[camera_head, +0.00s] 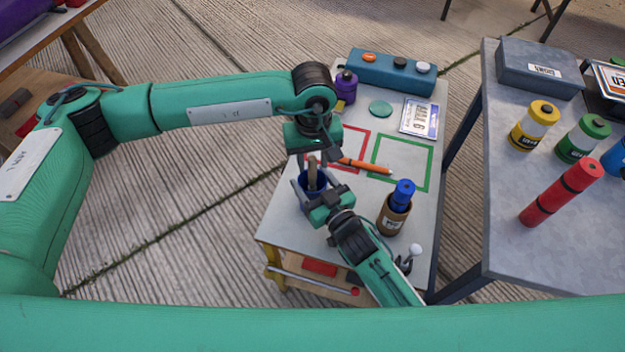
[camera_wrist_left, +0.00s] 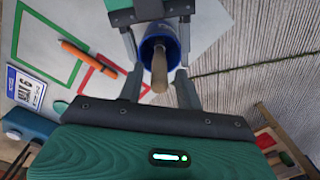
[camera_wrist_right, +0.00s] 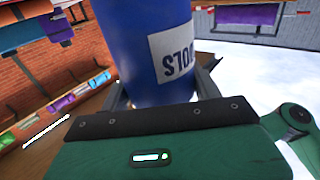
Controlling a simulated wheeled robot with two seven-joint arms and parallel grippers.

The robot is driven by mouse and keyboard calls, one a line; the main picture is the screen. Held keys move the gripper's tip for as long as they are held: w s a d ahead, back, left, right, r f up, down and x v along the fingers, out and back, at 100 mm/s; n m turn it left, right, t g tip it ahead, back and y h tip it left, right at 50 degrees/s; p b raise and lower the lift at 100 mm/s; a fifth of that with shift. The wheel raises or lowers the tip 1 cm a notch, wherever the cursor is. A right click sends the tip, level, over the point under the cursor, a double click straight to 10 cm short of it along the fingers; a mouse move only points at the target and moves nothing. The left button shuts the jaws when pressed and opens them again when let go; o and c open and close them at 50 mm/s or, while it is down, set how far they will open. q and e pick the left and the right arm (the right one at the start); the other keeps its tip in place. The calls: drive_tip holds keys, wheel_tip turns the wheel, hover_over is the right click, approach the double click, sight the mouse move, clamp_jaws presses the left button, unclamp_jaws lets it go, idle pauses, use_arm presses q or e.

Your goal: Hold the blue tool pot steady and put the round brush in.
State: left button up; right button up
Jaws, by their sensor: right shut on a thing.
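The blue tool pot (camera_head: 322,184) stands at the left edge of the small white table. My right gripper (camera_head: 311,187) is shut around it; in the right wrist view the blue pot (camera_wrist_right: 150,45) with its white label fills the space between the fingers. The round brush (camera_head: 312,172) is inside the pot with its wooden handle sticking up; its lower end is hidden. My left gripper (camera_head: 314,156) is right above the pot. In the left wrist view its fingers (camera_wrist_left: 158,85) are apart on either side of the handle (camera_wrist_left: 160,72), with gaps showing.
On the white table, an orange marker (camera_head: 365,166) lies across the red and green outlined squares. A purple bottle (camera_head: 346,86) and blue box (camera_head: 390,72) are at the back. A grey table (camera_head: 500,190) is right.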

use_arm(q)
drive_tip(key=shift+o, duration=0.4)
use_arm(e)
drive_tip(key=shift+f, duration=0.1)
use_arm(q)
wheel_tip(320, 180, up, 12)
idle(0.3)
use_arm(e)
drive_tip(key=o, duration=1.3)
drive_tip(key=shift+c, duration=0.2)
drive_tip(key=v, duration=1.2)
